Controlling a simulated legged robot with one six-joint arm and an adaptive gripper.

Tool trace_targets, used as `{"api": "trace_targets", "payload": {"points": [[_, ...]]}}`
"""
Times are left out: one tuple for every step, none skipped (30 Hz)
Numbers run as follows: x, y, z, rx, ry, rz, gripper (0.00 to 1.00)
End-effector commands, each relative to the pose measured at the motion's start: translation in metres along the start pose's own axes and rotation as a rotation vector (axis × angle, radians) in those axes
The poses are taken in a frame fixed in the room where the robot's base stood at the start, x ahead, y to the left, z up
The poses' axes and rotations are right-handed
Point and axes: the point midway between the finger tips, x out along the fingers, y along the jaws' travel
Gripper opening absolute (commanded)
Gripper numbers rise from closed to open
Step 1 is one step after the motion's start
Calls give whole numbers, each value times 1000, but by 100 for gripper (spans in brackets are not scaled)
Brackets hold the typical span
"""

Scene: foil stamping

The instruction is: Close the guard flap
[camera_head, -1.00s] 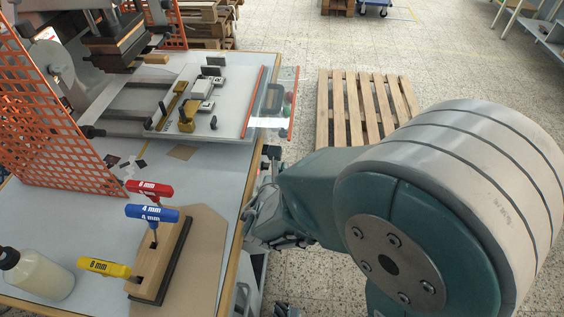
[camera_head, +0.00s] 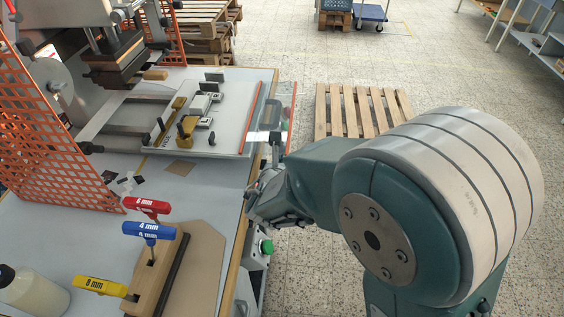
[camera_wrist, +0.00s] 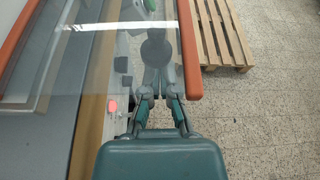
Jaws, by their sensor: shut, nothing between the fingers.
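The guard flap (camera_head: 285,112) is a clear panel with orange edge strips, standing out past the right edge of the stamping machine's bed in the head view. In the wrist view the clear panel (camera_wrist: 85,65) fills the upper left, with an orange strip (camera_wrist: 188,50) along its right side. My gripper (camera_head: 275,140) is at the near end of the flap, beside the table edge. In the wrist view my gripper (camera_wrist: 156,76) is shut and empty, and its fingers show through the clear panel, near the right strip. I cannot tell whether they touch it.
Hex keys in a wooden block (camera_head: 158,270) and a white bottle (camera_head: 32,292) stand on the table. An orange mesh guard (camera_head: 50,135) is at the left. A pallet (camera_head: 350,108) lies on the floor beyond.

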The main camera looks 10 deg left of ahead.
Motion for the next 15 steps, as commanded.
{"api": "trace_targets", "payload": {"points": [[0, 0, 0, 0, 0, 0, 0], [0, 0, 0, 0, 0, 0, 0], [0, 0, 0, 0, 0, 0, 0], [0, 0, 0, 0, 0, 0, 0], [0, 0, 0, 0, 0, 0, 0], [0, 0, 0, 0, 0, 0, 0], [0, 0, 0, -1, 0, -1, 0], [0, 0, 0, -3, 0, -1, 0], [0, 0, 0, -5, 0, -2, 0], [0, -1, 1, -9, 0, -4, 0], [-1, -1, 1, -14, 0, -6, 0], [-1, -1, 2, -23, 0, -9, 0], [-1, -2, 3, -30, 0, -12, 0], [-1, -2, 4, -37, 0, -15, 0], [-2, -2, 4, -45, 0, -17, 0]]}}
